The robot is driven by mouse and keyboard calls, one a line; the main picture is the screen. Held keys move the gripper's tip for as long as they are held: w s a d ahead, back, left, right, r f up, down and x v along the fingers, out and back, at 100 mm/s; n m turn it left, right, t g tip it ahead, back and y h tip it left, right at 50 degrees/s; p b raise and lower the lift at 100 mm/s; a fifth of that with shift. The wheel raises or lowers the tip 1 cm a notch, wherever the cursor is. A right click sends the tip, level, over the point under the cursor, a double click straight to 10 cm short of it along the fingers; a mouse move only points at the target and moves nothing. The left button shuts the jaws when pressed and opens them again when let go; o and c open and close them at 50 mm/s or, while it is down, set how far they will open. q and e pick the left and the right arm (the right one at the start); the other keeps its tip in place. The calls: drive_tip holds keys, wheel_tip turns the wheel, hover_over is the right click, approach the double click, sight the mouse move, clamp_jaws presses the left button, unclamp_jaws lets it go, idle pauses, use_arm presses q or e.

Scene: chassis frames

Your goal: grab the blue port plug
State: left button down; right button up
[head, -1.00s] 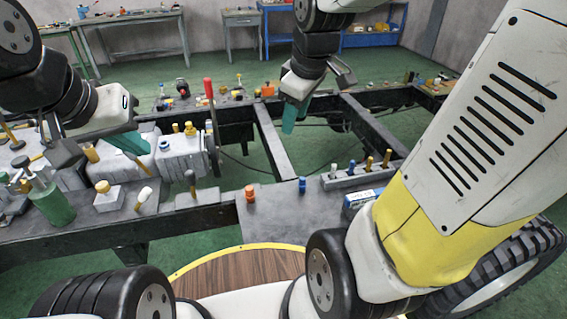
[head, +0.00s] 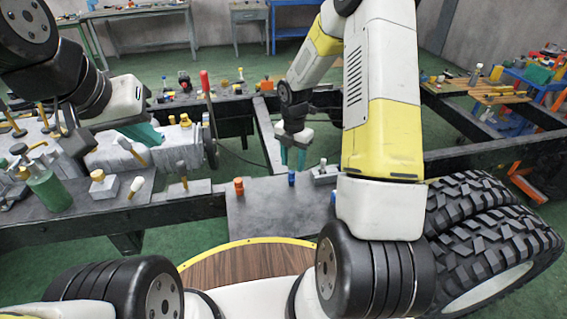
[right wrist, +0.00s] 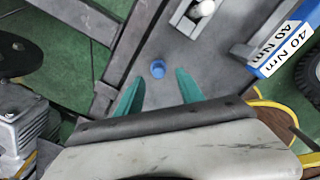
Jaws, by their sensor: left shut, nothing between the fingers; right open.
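The blue port plug (head: 291,178) stands upright on the grey plate (head: 258,208) of the chassis. In the right wrist view the plug (right wrist: 158,68) lies ahead of and between the two teal fingertips, apart from both. My right gripper (head: 292,158) is open and empty, above and just behind the plug in the head view; its spread fingers (right wrist: 158,88) show in the right wrist view. My left gripper (head: 140,132) is shut and empty at the left, over the grey engine block, far from the plug.
An orange plug (head: 239,186) stands on the same plate to the left of the blue one. A grey block with a pale peg (head: 324,172) is close on the right. A blue-and-white box marked 40 Nm (right wrist: 283,50) lies at the right. Dark chassis rails surround the plate.

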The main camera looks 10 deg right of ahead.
sight(292, 172)
wheel_tip(292, 172, down, 5)
drive_tip(key=shift+w+a+f, duration=0.1)
drive_tip(key=shift+f, duration=0.05)
clamp_jaws()
